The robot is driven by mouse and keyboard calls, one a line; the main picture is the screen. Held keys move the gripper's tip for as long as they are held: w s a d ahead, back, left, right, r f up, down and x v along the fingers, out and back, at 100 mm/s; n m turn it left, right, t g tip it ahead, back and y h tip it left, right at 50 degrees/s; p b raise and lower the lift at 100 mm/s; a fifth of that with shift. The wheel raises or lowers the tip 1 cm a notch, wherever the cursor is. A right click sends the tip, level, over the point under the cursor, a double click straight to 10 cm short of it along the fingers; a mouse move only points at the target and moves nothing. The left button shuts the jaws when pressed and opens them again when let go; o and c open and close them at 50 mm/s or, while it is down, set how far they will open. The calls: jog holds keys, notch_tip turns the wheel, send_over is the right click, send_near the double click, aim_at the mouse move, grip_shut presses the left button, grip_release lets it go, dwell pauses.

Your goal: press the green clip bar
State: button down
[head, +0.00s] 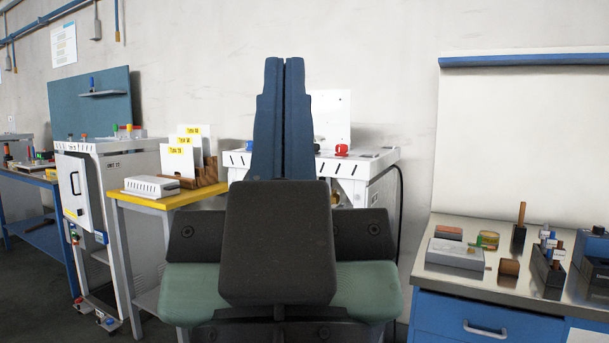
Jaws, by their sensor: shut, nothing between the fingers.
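My gripper (284,62) is upright in the middle of the head view, with its two blue fingers shut together and nothing between them. No green clip bar can be made out for certain. A small green piece (479,241) shows on the steel worktop at the right, beside a yellowish item, but it is too small to tell what it is. My gripper is far to the left of it and touches nothing visible. A white unit (372,160) with a red knob (342,150) stands behind my gripper, which hides much of it.
A yellow-edged table (170,200) at left holds a grey-white box (151,187) and labelled cards (187,150). A white cabinet (85,190) stands farther left. The right workbench (470,280) carries a light grey box (455,254), dark holders and several small items.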

notch_tip(320, 180, up, 23)
jog(key=p, duration=2)
jog(key=shift+f, duration=0.15)
